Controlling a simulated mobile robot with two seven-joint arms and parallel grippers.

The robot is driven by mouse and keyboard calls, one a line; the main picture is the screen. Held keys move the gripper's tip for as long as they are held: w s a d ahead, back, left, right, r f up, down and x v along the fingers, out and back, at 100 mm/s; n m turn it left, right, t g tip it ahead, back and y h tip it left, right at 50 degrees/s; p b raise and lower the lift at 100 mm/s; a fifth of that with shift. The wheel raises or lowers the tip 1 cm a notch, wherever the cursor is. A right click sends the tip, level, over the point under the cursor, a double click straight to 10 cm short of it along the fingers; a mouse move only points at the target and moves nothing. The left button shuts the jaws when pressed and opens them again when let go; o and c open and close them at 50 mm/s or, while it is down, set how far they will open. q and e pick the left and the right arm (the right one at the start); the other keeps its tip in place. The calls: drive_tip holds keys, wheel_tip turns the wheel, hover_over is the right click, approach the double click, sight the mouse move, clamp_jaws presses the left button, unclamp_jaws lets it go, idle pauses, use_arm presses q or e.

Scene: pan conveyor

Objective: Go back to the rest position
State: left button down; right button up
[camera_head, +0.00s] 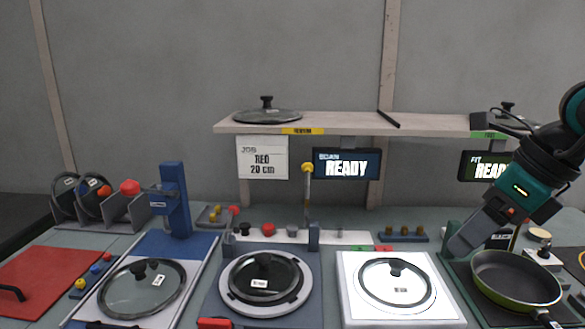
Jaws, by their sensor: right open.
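My right gripper (460,246) comes in from the right on its teal, black and grey arm. It is open, and I see nothing held in it. Its tip is just left of and behind a green-rimmed pan (505,277) on a dark pad at the right; I cannot tell whether it touches anything. My left gripper is not in view.
Glass lids lie on the blue station (142,287), the middle turntable (263,284) and the white plate (396,284). A wooden shelf (350,124) with another lid spans the back. Lids stand in a rack (120,212) at left beside a red board (45,278).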

drive_tip(key=s+a+r+m+y, duration=0.1)
drive_tip(key=s+a+r+y, duration=0.1)
drive_tip(key=a+y, duration=0.65)
drive_tip(key=s+a+r+m+y, duration=0.15)
drive_tip(key=a+y, duration=0.45)
drive_tip(key=a, duration=0.6)
drive_tip(key=w+d+f+m+t+h, duration=0.1)
drive_tip(key=w+d+m+t+h, duration=0.25)
drive_tip(key=m+t, duration=0.7)
drive_tip(key=w+d+f+m+t+h, duration=0.1)
drive_tip(key=w+d+m+t+h, duration=0.35)
drive_tip(key=m, duration=0.95)
drive_tip(key=s+d+f+m+g+h, duration=0.1)
drive_tip(key=s+d+f+m+h, duration=0.1)
drive_tip(key=d+f+m+h, duration=0.45)
drive_tip(key=s+d+f+m+g+h, duration=0.15)
drive_tip(key=f+m+h, duration=0.3)
drive_tip(key=f, duration=0.45)
drive_tip(key=s+f+m+g, duration=0.5)
drive_tip(key=s+f+g, duration=0.8)
drive_tip(key=s+f, duration=0.65)
drive_tip(key=w+a+f+t+y, duration=0.2)
drive_tip(key=w+f+t, duration=0.4)
drive_tip(key=f+t, duration=0.1)
drive_tip(key=shift+a+n+t, duration=0.25)
drive_tip(key=shift+n+t, duration=0.15)
drive_tip(key=shift+t, duration=0.05)
